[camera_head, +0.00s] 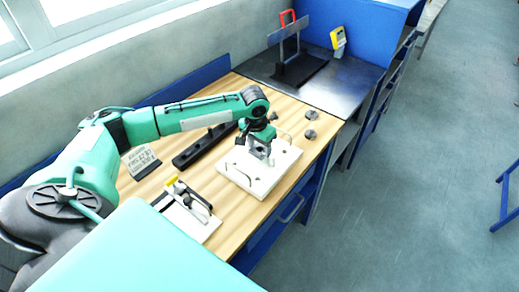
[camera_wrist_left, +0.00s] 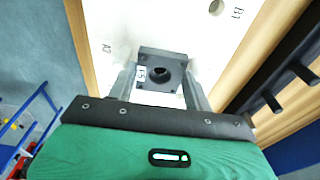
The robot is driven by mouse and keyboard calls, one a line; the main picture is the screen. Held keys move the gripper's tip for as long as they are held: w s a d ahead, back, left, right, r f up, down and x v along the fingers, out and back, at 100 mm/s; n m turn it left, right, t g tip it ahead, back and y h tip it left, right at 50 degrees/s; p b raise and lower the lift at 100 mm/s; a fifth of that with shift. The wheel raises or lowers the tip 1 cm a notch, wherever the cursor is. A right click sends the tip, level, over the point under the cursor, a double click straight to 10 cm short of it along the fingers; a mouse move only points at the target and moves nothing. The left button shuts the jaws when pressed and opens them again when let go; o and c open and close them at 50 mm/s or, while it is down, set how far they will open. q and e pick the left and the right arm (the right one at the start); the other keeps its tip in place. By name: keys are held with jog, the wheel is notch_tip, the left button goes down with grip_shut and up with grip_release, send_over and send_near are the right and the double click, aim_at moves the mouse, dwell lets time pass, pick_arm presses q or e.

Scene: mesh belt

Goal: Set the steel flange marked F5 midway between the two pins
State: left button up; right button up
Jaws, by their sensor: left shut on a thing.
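The grey steel flange (camera_wrist_left: 160,71), a square plate with a dark round bore and a small white label that seems to read F5, is between the fingers of my left gripper (camera_wrist_left: 160,80) in the left wrist view. In the head view my left gripper (camera_head: 261,153) points down over the white board (camera_head: 247,182). The wrist view shows the board's white face (camera_wrist_left: 115,20) behind the flange, with marks A2 and B1 and a hole near B1. I cannot tell whether the flange touches the board. I cannot make out the two pins for certain. My right gripper is out of view.
A black bar with upright pegs (camera_head: 203,147) lies left of the board. Small grey round parts (camera_head: 311,114) lie right of it. Bare wood (camera_head: 232,222) shows nearer the front.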

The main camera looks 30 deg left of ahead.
aim_at(260, 151)
pick_arm(q)
notch_tip(260, 151, down, 2)
jog(key=shift+f, duration=0.25)
jog(key=o, duration=0.9)
jog(key=shift+f, duration=0.1)
jog(key=shift+c, duration=0.2)
jog(key=shift+o, duration=0.3)
